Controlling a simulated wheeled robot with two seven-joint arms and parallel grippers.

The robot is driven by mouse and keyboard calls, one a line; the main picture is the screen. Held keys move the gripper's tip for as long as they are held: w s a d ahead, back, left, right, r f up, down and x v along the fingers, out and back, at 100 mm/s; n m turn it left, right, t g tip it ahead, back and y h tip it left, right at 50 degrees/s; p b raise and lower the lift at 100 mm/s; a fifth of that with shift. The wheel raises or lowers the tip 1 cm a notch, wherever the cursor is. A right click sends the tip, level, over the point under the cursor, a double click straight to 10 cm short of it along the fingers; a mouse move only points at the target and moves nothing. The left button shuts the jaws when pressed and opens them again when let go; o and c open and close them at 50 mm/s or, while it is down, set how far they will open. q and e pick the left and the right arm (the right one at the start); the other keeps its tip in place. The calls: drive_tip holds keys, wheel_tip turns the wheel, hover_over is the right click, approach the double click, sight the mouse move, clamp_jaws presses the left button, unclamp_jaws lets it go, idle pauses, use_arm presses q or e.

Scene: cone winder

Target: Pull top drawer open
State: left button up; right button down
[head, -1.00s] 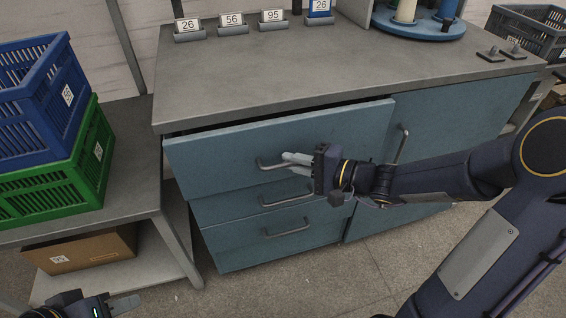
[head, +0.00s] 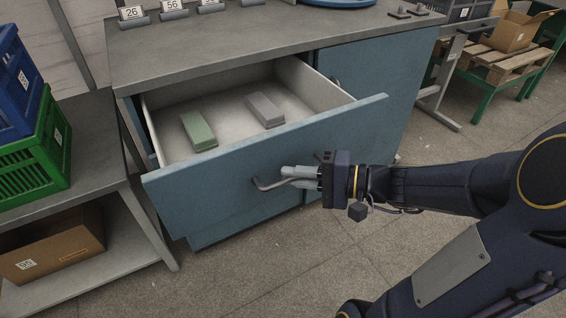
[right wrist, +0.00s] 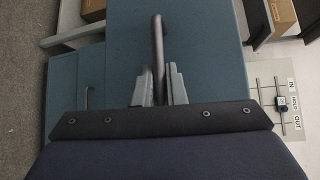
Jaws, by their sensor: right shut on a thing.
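The top drawer (head: 240,165) of the blue cabinet stands well open in the head view, its pale inside showing. A green block (head: 198,131) and a grey block (head: 264,110) lie apart on its floor. My right gripper (head: 290,175) is shut on the bar handle (head: 264,186) of the drawer front. In the right wrist view the handle (right wrist: 157,45) runs between the two fingers (right wrist: 157,88). My left gripper is not in view. The lower drawers are mostly hidden behind the open drawer front.
The grey worktop (head: 240,35) above carries number cards in holders. A green crate (head: 40,155) under a blue crate (head: 18,85) stands on a side bench at the left, with a cardboard box (head: 50,245) below. The floor in front is clear.

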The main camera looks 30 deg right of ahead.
drive_tip(key=shift+s, duration=1.65)
drive_tip(key=c, duration=1.5)
unclamp_jaws()
drive_tip(key=shift+d, duration=0.1)
drive_tip(key=p+v, duration=0.1)
drive_tip(key=v, duration=0.6)
drive_tip(key=shift+s+d, duration=0.25)
drive_tip(key=shift+s, duration=0.05)
